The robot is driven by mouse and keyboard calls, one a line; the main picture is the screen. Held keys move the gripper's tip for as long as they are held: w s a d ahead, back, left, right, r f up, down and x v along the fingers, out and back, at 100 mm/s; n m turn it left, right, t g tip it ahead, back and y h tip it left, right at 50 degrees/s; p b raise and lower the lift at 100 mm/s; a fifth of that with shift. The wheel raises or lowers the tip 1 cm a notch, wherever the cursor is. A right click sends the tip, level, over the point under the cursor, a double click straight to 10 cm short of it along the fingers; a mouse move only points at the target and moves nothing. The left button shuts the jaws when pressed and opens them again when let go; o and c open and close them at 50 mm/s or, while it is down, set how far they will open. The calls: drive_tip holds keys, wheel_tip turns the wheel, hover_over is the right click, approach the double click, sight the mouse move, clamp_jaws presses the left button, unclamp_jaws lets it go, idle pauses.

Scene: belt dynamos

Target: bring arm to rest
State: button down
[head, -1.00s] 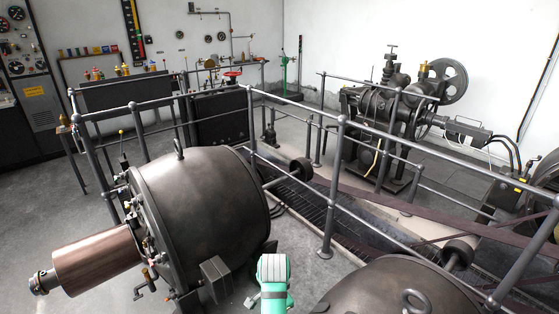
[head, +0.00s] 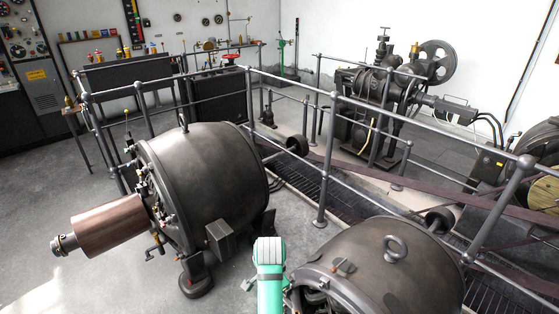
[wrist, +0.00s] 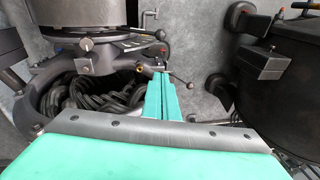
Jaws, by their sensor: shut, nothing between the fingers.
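My gripper (wrist: 163,98) shows in the wrist view as two green fingers pressed together, with nothing between them. The fingers point at the open end of a dynamo (wrist: 90,85), where dark coils show; whether they touch it I cannot tell. In the head view, part of my green and pale grey arm (head: 269,262) rises from the bottom edge, between the left dynamo (head: 205,175) and the right dynamo (head: 385,265). My gripper cannot be made out in the head view.
The left dynamo has a copper-coloured cylinder (head: 108,225). Metal railings (head: 335,170) run behind both dynamos, with a machine with a wheel (head: 385,105) beyond. Another dark rounded housing (wrist: 270,70) is close at right in the wrist view. Open grey floor (head: 45,190) lies at left.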

drive_tip(key=s+f+n+t, duration=0.1)
drive_tip(key=s+f, duration=0.3)
drive_tip(key=s+d+f+n+t, duration=0.1)
drive_tip(key=s+f+t, duration=0.1)
drive_tip(key=s+f, duration=0.3)
drive_tip(key=s+d+f+n+t, duration=0.1)
drive_tip(key=s+f+n, duration=0.1)
drive_tip(key=s+f, duration=0.2)
drive_tip(key=shift+s+d+f+t, duration=0.2)
drive_tip(key=shift+f+t, duration=0.1)
drive_tip(key=shift+f, duration=0.1)
drive_tip(key=shift+n+t, duration=0.6)
drive_tip(key=shift+t, duration=0.2)
drive_tip(key=s, duration=0.6)
drive_tip(key=shift+d, duration=0.1)
drive_tip(key=shift+n+t, duration=0.7)
drive_tip(key=s, duration=0.2)
drive_tip(key=s+r, duration=0.1)
drive_tip(key=s, duration=0.2)
drive_tip(key=shift+s+d+r, duration=0.1)
drive_tip(key=shift+s+r, duration=0.3)
drive_tip(key=s+r+n+t, duration=0.4)
drive_tip(key=s+r+t, duration=0.1)
drive_tip(key=s+r, duration=1.2)
wheel_tip(320, 180, up, 3)
drive_tip(key=shift+s+r+t, duration=0.15)
drive_tip(key=shift+s+t, duration=0.15)
drive_tip(key=shift+s, duration=0.1)
